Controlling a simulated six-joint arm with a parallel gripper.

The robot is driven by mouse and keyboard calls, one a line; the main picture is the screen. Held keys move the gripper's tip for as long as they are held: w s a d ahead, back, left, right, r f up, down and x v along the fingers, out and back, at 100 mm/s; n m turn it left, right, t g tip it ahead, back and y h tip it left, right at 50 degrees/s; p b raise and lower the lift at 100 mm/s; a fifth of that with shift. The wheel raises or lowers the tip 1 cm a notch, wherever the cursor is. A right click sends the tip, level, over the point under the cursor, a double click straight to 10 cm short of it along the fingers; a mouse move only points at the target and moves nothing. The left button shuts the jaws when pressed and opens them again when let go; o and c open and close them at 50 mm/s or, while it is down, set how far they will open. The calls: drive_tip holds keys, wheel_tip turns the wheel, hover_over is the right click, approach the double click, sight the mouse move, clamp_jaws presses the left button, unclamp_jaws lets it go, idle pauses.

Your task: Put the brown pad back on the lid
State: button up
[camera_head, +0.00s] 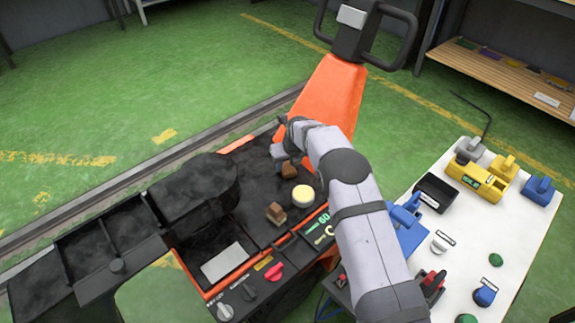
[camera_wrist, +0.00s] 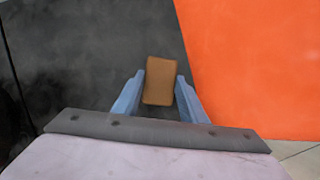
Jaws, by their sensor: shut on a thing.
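My gripper (camera_head: 286,160) is over the black top of the orange and black machine. It is shut on a brown pad (camera_wrist: 159,80), which sits between the two blue fingers (camera_wrist: 158,98) in the wrist view. In the head view this pad (camera_head: 289,170) shows just below the fingers. The black lid surface (camera_head: 250,172) lies under and around it; I cannot tell whether the pad touches it. A second brown block (camera_head: 277,213) stands on the black top nearer the camera, apart from my gripper.
A round cream-yellow piece (camera_head: 303,195) is close to the held pad. An orange handle column (camera_head: 330,92) rises behind my gripper. A light grey plate (camera_head: 225,262) and a red knob (camera_head: 274,272) are nearer. A white table (camera_head: 462,235) with tools stands right.

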drive_tip(key=shift+f, duration=0.1)
drive_tip(key=o, duration=1)
drive_tip(key=shift+r, duration=0.35)
drive_tip(key=shift+p+v, duration=1.1)
drive_tip(key=shift+v, duration=4.65)
drive_tip(key=shift+s, duration=0.1)
